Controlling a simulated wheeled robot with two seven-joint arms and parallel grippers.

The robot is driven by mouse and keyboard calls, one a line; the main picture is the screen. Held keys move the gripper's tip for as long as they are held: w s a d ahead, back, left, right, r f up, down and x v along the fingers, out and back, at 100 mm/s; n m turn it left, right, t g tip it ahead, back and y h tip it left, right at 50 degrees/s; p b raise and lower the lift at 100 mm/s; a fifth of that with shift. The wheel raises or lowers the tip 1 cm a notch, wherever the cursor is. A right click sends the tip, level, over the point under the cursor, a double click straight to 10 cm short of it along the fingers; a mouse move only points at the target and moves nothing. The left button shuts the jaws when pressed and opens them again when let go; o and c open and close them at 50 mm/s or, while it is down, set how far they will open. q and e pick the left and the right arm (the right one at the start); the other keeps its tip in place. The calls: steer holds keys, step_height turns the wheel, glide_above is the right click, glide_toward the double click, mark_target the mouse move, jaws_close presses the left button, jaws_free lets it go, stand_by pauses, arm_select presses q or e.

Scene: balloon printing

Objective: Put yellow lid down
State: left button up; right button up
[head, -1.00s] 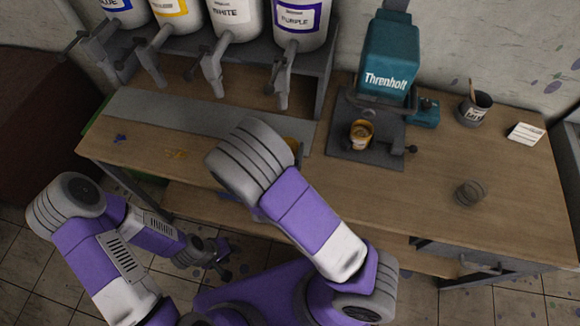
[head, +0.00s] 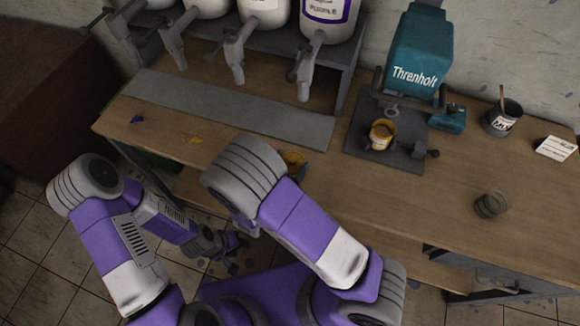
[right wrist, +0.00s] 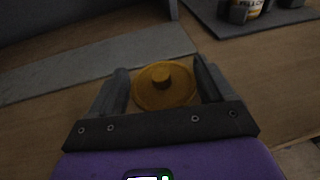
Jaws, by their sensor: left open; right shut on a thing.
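The yellow lid (right wrist: 166,86) is a round disc with a small raised knob, between the two fingers of my right gripper (right wrist: 163,82) in the right wrist view. The right gripper is shut on it. In the head view the yellow lid (head: 293,161) shows at the front edge of the wooden workbench (head: 470,165), partly covered by my right arm, which also hides most of the right gripper. I cannot tell whether the lid touches the bench. My left gripper (head: 232,242) is open, low in front of the bench, and small in view.
Paint dispensers (head: 325,15) with levers stand at the back left, above a grey strip (head: 235,110).

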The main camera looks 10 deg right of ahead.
step_height(320, 180, down, 2)
